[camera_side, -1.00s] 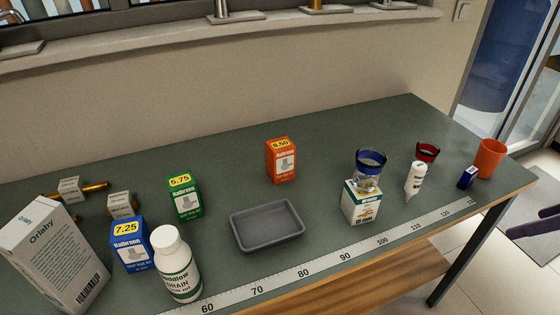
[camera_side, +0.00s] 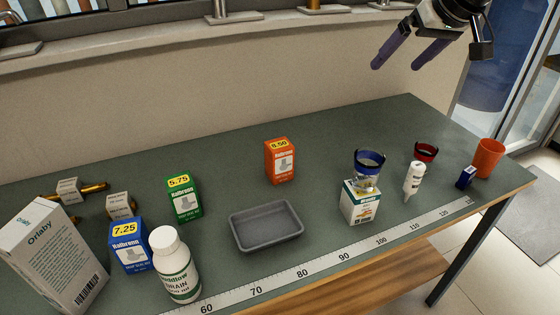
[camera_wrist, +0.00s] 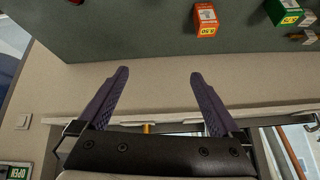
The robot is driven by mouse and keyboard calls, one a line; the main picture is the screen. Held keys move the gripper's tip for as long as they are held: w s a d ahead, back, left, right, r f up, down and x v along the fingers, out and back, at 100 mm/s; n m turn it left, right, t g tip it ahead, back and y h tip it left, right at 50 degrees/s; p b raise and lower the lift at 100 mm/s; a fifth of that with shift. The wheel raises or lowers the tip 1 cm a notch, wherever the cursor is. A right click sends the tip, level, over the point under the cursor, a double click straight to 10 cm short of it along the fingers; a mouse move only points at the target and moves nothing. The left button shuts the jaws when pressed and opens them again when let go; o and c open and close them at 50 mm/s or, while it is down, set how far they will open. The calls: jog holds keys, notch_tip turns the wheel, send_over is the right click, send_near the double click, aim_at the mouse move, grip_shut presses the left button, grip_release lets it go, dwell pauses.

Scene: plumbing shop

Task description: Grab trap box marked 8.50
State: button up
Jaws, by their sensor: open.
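The orange trap box marked 8.50 (camera_side: 280,163) stands upright near the back middle of the green-grey table. It also shows at the top of the wrist view (camera_wrist: 206,20). My gripper (camera_side: 410,62) is open and empty, high above the back right of the table and well apart from the box. Its two purple fingers are spread in the wrist view (camera_wrist: 158,78). A green box marked 5.75 (camera_side: 184,203) stands to the left of the orange box, and a blue box marked 7.25 (camera_side: 129,256) stands farther left and nearer the front.
A grey tray (camera_side: 243,243) lies in front of the orange box. A white bottle (camera_side: 178,275) and a large Orlaby carton (camera_side: 48,258) stand front left. A white box (camera_side: 358,207), a small white bottle (camera_side: 414,180) and an orange cup (camera_side: 488,160) stand right. The table around the orange box is clear.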

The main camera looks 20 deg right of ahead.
jog(key=w+a+f, duration=0.4)
jog(key=w+a, duration=0.1)
jog(key=w, duration=0.2)
jog(key=n+g, duration=0.2)
jog(key=g, duration=0.1)
send_over(284, 150)
jog(key=s, duration=0.2)
notch_tip(284, 150, down, 17)
jog(key=x, duration=0.6)
jog(key=shift+f, duration=0.25)
jog(key=shift+t, duration=0.3)
jog(key=shift+x, duration=3.2)
jog(key=shift+r, duration=0.1)
jog(key=c, duration=1.5)
